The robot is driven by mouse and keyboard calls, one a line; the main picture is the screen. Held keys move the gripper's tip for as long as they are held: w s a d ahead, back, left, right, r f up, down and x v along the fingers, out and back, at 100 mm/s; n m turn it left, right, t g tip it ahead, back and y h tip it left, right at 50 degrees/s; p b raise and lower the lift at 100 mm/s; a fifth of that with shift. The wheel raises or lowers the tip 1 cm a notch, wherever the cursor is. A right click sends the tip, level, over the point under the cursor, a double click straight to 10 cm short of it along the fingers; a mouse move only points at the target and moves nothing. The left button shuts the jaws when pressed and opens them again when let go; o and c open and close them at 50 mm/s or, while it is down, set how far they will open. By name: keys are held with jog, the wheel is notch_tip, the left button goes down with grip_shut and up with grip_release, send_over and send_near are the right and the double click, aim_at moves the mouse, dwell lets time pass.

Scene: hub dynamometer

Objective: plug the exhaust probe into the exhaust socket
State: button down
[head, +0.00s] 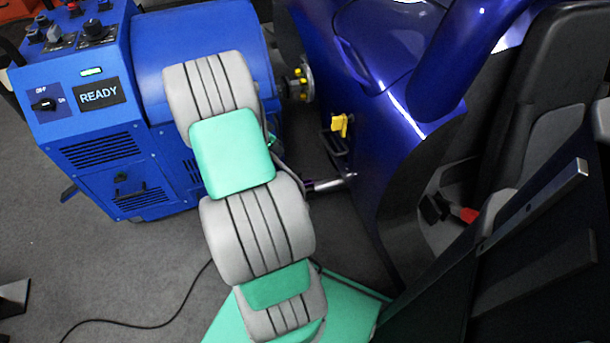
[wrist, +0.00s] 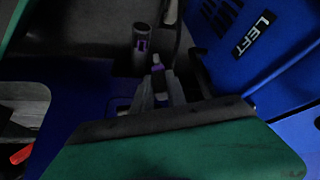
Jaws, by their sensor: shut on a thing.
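My gripper (wrist: 158,80) shows in the wrist view with its grey fingers shut on a small dark piece with a purple band, which looks like the exhaust probe (wrist: 157,64). A grey cylinder with purple marks, apparently the exhaust socket (wrist: 141,48), is just beyond and slightly left of the probe tip. The two look close but apart; depth is hard to judge in the dark picture. In the head view a silver pipe (head: 330,183) with a purple mark sticks out from the blue vehicle. My arm hides the gripper and probe there.
The blue dynamometer cabinet (head: 105,125) with a lit READY sign stands at left. A hub with yellow nuts (head: 300,84) and a yellow-tabbed part (head: 339,125) are near the vehicle's blue body (head: 400,120). A black cable (head: 150,326) lies on the grey floor.

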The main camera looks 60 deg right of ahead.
jog(key=shift+s+d+f+m+g+y+b, duration=0.3)
jog(key=shift+s+d+f+m+b, duration=0.85)
jog(key=shift+f, duration=1.4)
jog(key=shift+s+d+f+m+g+y+b, duration=0.1)
jog(key=shift+s+d+f+m+g+b, duration=0.35)
jog(key=shift+s+d+f+b, duration=1.45)
jog(key=shift+s+f+m+g+y+b, duration=0.3)
jog(key=shift+s+f+m+b, duration=0.65)
jog(key=shift+f, duration=2.3)
jog(key=shift+w+a+f+b, duration=0.1)
jog(key=shift+w+b, duration=0.2)
jog(key=shift+w, duration=0.05)
jog(key=shift+f+b, duration=0.45)
jog(key=shift+f, duration=0.15)
jog(key=shift+f+b, duration=0.55)
jog(key=shift+f, duration=0.2)
jog(key=c, duration=1.3)
grip_release()
jog(key=shift+r, duration=0.1)
jog(key=shift+o, duration=0.2)
jog(key=shift+r, duration=0.1)
jog(key=p+v, duration=0.3)
jog(key=v, duration=0.4)
jog(key=shift+r, duration=0.25)
